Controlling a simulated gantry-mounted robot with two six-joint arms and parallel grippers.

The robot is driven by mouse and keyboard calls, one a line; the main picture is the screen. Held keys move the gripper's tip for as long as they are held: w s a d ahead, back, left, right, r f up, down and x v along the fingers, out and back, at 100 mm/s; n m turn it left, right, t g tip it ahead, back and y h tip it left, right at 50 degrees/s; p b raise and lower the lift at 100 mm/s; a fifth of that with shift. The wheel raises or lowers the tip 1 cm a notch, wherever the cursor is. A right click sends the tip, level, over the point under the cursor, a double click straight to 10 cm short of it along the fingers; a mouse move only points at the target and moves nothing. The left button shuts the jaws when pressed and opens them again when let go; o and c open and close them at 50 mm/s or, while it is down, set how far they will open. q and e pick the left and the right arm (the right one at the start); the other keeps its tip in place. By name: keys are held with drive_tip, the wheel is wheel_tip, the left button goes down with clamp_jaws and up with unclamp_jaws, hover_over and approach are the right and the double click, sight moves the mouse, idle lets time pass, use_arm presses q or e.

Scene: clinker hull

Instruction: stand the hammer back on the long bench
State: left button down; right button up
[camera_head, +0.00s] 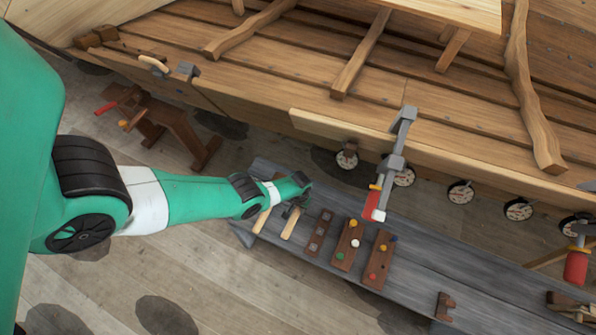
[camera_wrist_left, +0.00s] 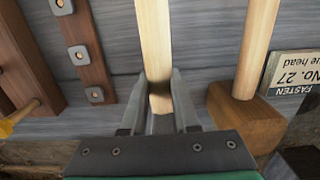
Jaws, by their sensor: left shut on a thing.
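My left gripper (camera_head: 300,194) is over the near-left end of the long grey bench (camera_head: 440,260). In the left wrist view its fingers (camera_wrist_left: 160,105) are shut on the pale wooden handle of the hammer (camera_wrist_left: 155,40). That handle also shows in the head view (camera_head: 291,224), pointing toward the bench's near edge. The hammer's head is mostly hidden by the gripper. I cannot tell whether the hammer touches the bench. My right gripper is not in view.
A wooden-headed mallet (camera_wrist_left: 240,108) is close beside the hammer, with a "No. 27" label (camera_wrist_left: 292,72) by it. A brown strip with grey squares (camera_head: 319,232) and boards with coloured pegs (camera_head: 347,244) lie to the right. A clamp (camera_head: 395,160) hangs from the hull plank above.

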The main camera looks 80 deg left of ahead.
use_arm(q)
drive_tip(key=shift+f, duration=0.65)
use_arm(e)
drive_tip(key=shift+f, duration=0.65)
use_arm(q)
drive_tip(key=shift+f+b, duration=0.35)
drive_tip(key=shift+b, duration=0.25)
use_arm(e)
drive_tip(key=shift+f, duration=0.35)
use_arm(q)
drive_tip(key=c, duration=0.6)
unclamp_jaws()
drive_tip(key=shift+w, duration=0.1)
wheel_tip(320, 180, up, 8)
drive_tip(key=p, duration=0.8)
drive_tip(key=shift+r, duration=0.15)
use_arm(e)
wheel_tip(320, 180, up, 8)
